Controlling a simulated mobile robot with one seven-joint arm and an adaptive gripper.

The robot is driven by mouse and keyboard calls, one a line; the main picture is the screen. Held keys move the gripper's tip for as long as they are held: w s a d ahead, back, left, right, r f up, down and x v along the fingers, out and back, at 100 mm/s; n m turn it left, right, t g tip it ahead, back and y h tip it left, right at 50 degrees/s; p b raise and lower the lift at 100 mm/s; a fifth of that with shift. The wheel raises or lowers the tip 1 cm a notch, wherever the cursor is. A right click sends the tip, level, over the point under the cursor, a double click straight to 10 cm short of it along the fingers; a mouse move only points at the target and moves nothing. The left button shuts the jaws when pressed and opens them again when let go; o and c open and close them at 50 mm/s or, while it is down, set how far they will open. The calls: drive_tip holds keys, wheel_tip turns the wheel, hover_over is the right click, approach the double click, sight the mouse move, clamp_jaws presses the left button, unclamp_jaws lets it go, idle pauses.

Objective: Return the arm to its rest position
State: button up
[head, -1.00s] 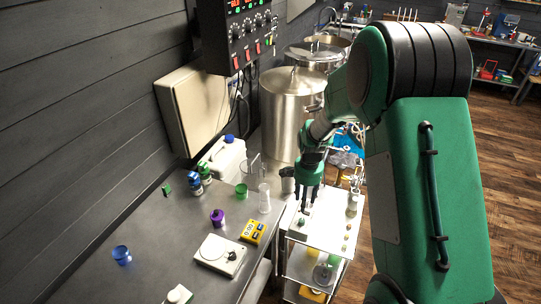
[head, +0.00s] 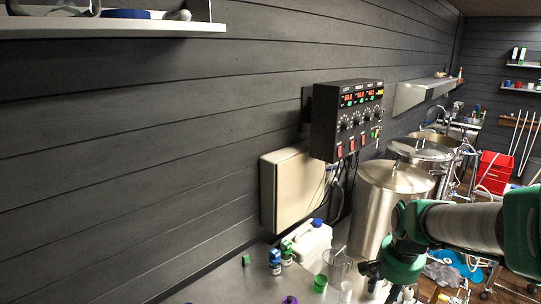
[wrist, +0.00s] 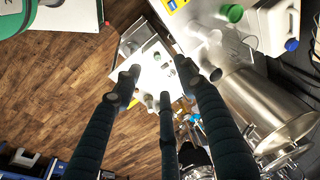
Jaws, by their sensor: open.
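My gripper (wrist: 162,84) shows in the wrist view with three dark fingers spread apart and nothing between them. It hangs above the white cart (wrist: 151,50), which stands lower down with small items on it. In the head view my green and grey arm reaches in from the right edge. Its wrist end is near the steel kettle (head: 391,205), and the fingers are partly cut off by the bottom edge.
A control box (head: 345,120) hangs on the wall. Wooden floor (wrist: 60,75) is open at left in the wrist view.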

drive_tip(key=s+a+r+n+t, duration=0.1)
drive_tip(key=s+a+r+n, duration=0.3)
drive_tip(key=s, duration=0.6)
drive_tip(key=s+a+r+n+t+b, duration=0.1)
drive_tip(key=s+a+r+n, duration=0.3)
drive_tip(key=s, duration=0.6)
wheel_tip(320, 180, up, 2)
drive_tip(key=shift+a+r+t, duration=0.25)
drive_tip(key=shift+a+t, duration=0.35)
drive_tip(key=shift+a, duration=0.05)
drive_tip(key=shift+o, duration=0.3)
